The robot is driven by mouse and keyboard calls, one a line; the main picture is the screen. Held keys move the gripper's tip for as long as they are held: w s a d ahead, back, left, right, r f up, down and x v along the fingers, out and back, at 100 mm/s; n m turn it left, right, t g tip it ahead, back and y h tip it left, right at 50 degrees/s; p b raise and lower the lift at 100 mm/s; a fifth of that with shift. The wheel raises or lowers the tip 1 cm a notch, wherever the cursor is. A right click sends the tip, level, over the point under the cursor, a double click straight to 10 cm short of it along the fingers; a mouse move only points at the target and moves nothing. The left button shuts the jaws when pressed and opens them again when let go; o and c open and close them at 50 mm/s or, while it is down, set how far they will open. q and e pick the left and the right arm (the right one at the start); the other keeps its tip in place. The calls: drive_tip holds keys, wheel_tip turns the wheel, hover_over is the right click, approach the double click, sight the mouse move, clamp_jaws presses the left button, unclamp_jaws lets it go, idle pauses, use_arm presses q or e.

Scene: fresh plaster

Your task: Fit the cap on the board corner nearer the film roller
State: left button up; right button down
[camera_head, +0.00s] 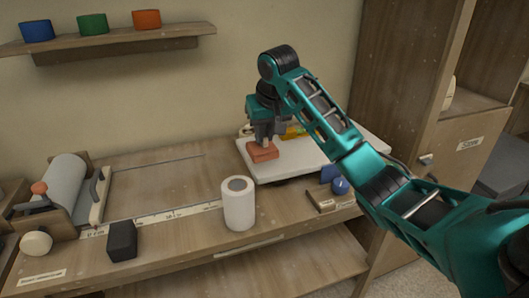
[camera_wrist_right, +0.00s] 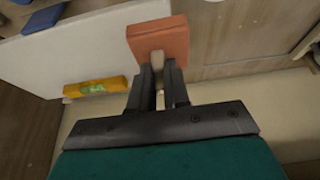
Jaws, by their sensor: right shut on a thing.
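The cap, an orange-red square block (camera_head: 263,152) with a pale knob, is held at the left end of the white board (camera_head: 285,172). My right gripper (camera_head: 265,138) is shut on the knob. In the right wrist view the cap (camera_wrist_right: 158,38) overlaps the board's edge (camera_wrist_right: 60,60), and the fingers (camera_wrist_right: 160,88) hide part of it. I cannot tell whether the cap touches the board. The film roller (camera_head: 66,187), with a pale roll and an orange knob, stands at the bench's left end. My left gripper is not in view.
A white roll (camera_head: 238,205) stands on the bench in front of the board. A black block (camera_head: 122,241) is farther left. A yellow level (camera_wrist_right: 95,86) lies by the board's back edge. Blue items (camera_head: 340,186) sit at its front right. The bench's middle left is clear.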

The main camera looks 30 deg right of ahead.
sight(266, 149)
drive_tip(key=shift+f, duration=2.85)
drive_tip(key=shift+f, duration=0.2)
drive_tip(key=shift+f, duration=0.4)
drive_tip(key=c, duration=1.1)
unclamp_jaws()
